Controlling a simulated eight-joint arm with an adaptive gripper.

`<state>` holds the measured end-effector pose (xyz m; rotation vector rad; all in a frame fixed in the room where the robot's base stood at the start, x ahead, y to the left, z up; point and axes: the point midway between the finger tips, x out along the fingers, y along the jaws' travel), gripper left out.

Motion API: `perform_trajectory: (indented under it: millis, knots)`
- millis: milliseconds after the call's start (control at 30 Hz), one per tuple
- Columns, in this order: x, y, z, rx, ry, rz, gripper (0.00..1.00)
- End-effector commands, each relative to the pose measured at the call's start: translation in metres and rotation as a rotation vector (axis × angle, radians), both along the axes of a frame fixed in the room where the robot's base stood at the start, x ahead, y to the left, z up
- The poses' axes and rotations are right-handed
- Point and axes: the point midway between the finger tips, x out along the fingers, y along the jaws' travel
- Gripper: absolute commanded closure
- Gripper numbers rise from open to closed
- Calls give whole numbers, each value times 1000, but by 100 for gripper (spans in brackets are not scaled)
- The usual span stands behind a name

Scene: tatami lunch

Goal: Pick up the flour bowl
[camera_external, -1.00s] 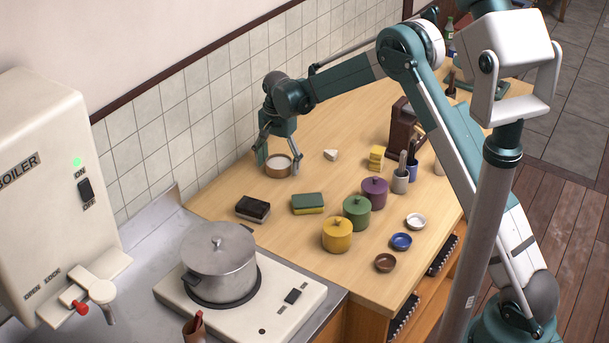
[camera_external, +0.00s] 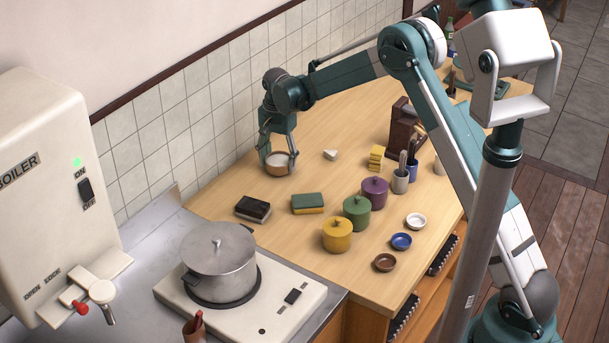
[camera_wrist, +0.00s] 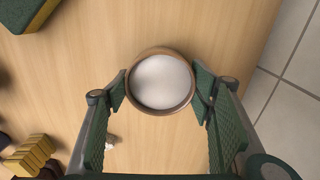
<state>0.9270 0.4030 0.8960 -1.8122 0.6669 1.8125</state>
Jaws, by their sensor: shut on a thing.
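The flour bowl (camera_external: 278,164) is a small round brown bowl filled with white flour. It is near the tiled wall at the back of the wooden counter. My gripper (camera_external: 277,160) points down over it, with one finger on each side. In the wrist view the flour bowl (camera_wrist: 161,81) sits between the two green padded fingers of my gripper (camera_wrist: 160,92), which press on its left and right rim. The bowl is upright. I cannot tell whether it is clear of the counter.
A dark sponge (camera_external: 253,209) and a green and yellow sponge (camera_external: 307,203) lie in front of the bowl. A white wedge (camera_external: 330,154) lies to its right. Yellow, green and purple lidded pots stand nearer the front. The tiled wall (camera_wrist: 290,70) is close behind.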

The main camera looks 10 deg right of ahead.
Motion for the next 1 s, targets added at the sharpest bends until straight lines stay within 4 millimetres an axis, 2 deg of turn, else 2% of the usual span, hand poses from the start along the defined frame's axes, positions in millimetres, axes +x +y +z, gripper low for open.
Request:
perform_trajectory:
  millis: [400, 600, 1000]
  knots:
    - [0, 0, 60, 0, 0, 0, 64]
    - [0, 0, 82, 0, 0, 0, 64]
    - [0, 0, 89, 0, 0, 0, 64]
